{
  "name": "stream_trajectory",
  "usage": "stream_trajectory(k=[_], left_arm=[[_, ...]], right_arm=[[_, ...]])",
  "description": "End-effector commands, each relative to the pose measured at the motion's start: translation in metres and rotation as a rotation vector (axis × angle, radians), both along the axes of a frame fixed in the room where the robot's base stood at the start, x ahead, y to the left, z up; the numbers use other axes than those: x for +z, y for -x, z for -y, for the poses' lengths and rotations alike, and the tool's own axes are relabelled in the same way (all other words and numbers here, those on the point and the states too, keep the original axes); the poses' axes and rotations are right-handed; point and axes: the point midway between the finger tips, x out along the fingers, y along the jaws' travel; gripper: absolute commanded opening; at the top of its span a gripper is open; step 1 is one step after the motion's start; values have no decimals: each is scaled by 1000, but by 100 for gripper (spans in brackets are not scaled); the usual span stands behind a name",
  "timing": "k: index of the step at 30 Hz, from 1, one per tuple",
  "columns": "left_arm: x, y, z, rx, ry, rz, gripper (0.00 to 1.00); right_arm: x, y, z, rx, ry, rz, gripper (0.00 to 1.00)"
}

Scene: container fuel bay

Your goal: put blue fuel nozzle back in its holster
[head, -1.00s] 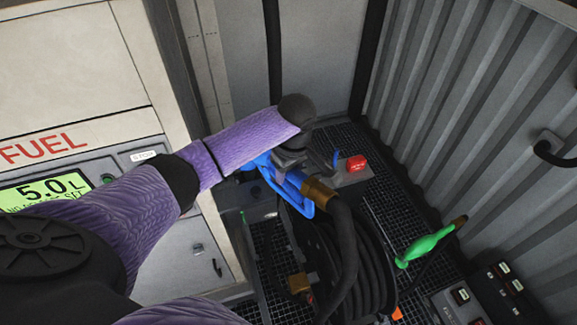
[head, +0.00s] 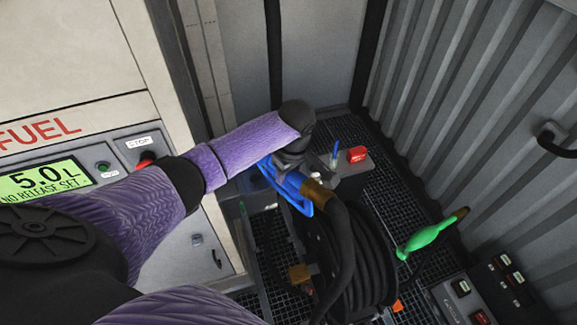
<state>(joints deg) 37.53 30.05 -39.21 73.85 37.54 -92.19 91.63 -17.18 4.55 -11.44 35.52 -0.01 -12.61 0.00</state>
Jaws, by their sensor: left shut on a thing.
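The blue fuel nozzle (head: 292,187) is in the middle of the head view, with a brass collar and a black hose running down from it. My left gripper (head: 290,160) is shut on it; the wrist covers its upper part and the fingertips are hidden. The nozzle's spout end lies to the left, partly behind my purple forearm. I cannot make out the holster for certain; it may be hidden by my arm. My right gripper is out of view.
A hose reel (head: 362,262) stands below the nozzle. A green nozzle (head: 428,238) is at the right. A red block (head: 357,154) sits on a grey box behind. The fuel panel display (head: 45,180) reads 5.0 L. A corrugated wall (head: 470,120) bounds the right.

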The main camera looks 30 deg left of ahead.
Motion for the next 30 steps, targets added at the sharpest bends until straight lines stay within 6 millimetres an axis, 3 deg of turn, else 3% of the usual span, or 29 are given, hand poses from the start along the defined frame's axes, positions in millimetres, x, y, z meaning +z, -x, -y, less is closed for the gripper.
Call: stream_trajectory(k=[5, 6, 11, 20, 30], left_arm=[[1, 0, 0, 0, 0, 2, 0], [1, 0, 0, 1, 0, 2, 55], [1, 0, 0, 1, 0, 2, 87], [3, 0, 0, 1, 0, 1, 87], [79, 1, 9, -1, 1, 6, 87]], right_arm=[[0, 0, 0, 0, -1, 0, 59], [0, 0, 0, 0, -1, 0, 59], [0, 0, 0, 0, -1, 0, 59], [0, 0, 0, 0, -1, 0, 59], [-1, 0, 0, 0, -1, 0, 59]])
